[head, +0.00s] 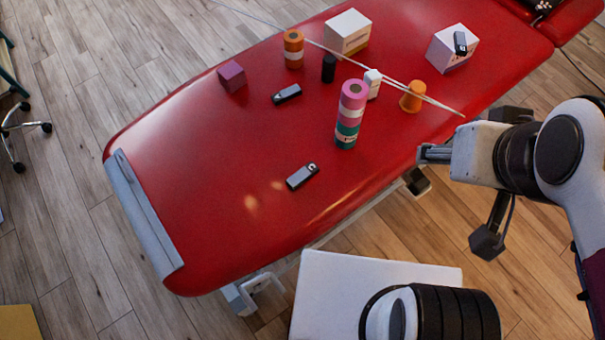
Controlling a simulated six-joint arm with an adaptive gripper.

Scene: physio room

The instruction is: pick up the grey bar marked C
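A dark grey bar (300,178) lies flat on the red treatment table, near its front edge. The pale mark at its right end looks like a C. A second grey bar (287,94) lies farther back, and a third (460,42) rests on a white box (452,55); their marks are too small to read. My gripper (424,153) is at the table's front edge, right of the front bar and well apart from it. Its fingers point left. I see nothing held, but the fingers are too small to tell open from shut.
A pink, white and green roll stack (348,120) stands behind the front bar. An orange cup (412,97), white bottle (372,84), black cylinder (328,68), orange roll (293,50), maroon cube (232,76) and white carton (347,33) stand farther back. The table's (190,160) left part is clear.

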